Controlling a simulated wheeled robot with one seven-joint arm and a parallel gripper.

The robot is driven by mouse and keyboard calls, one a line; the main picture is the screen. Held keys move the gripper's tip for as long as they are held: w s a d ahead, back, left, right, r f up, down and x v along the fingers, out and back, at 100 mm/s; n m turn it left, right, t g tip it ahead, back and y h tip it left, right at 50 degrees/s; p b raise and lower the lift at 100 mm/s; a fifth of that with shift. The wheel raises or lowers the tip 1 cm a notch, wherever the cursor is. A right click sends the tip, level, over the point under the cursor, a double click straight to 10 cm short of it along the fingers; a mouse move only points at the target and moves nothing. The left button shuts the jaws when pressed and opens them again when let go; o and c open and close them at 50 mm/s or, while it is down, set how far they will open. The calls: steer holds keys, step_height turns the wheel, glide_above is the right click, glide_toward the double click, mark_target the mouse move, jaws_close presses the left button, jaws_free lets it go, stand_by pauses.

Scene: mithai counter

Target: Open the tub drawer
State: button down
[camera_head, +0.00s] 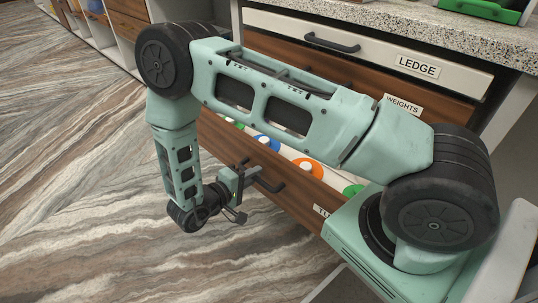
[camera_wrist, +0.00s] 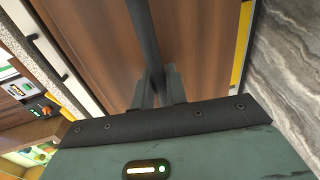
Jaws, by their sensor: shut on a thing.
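The tub drawer (camera_head: 224,138) is the low wooden drawer, with a label starting "TU" (camera_head: 321,211) partly hidden by my arm. It stands pulled out, and several tubs with coloured rims show inside, among them an orange one (camera_head: 308,169) and a blue one (camera_head: 267,143). Its dark bar handle (camera_head: 270,185) is on the front face. My gripper (camera_head: 241,184) is at the handle, shut on it. In the wrist view, the handle (camera_wrist: 142,35) runs up from between my fingers (camera_wrist: 160,88) against the brown drawer front (camera_wrist: 205,50).
A green tray (camera_head: 490,10) sits on the counter. My arm crosses over the open drawer. The marbled floor (camera_head: 80,200) at left is clear.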

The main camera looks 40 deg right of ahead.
steer(key=shift+f+p+v, duration=0.25)
steer(key=shift+v, duration=0.95)
steer(key=shift+f+p+v, duration=0.25)
steer(key=shift+v, duration=0.9)
steer(key=shift+a, duration=0.15)
steer(key=c, duration=1.8)
jaws_free()
steer(key=p+v, duration=0.2)
steer(key=v, duration=1.5)
steer(key=shift+a, duration=0.2)
